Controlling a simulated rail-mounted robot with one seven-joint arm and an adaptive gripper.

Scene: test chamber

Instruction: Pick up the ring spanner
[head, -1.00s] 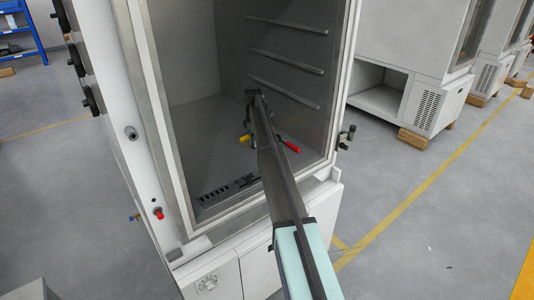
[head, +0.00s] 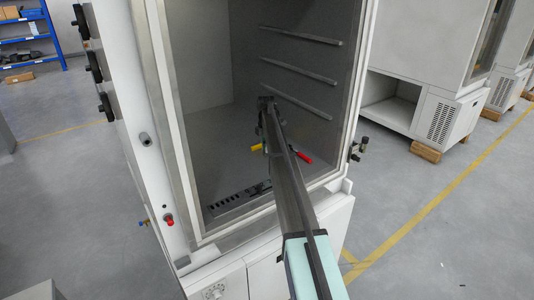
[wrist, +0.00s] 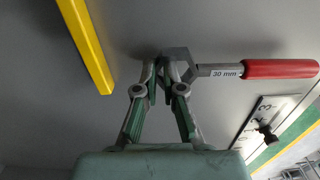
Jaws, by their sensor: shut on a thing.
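The ring spanner has a red handle (wrist: 280,69), a grey shank with a "30 mm" label (wrist: 225,71) and an angular grey head. In the wrist view it lies across the upper right, its head at the fingertips. My gripper (wrist: 165,75) is shut on the spanner's head end; the fingers hide part of it. In the head view the red handle (head: 305,160) shows right of my arm, low inside the chamber. Whether the spanner touches the floor, I cannot tell.
A yellow bar (wrist: 86,45) lies left of my gripper; its yellow end shows in the head view (head: 257,147). The chamber has shelf rails (head: 298,88) on its right wall and a slotted strip (head: 238,200) near the front edge. Its door frame surrounds my arm.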

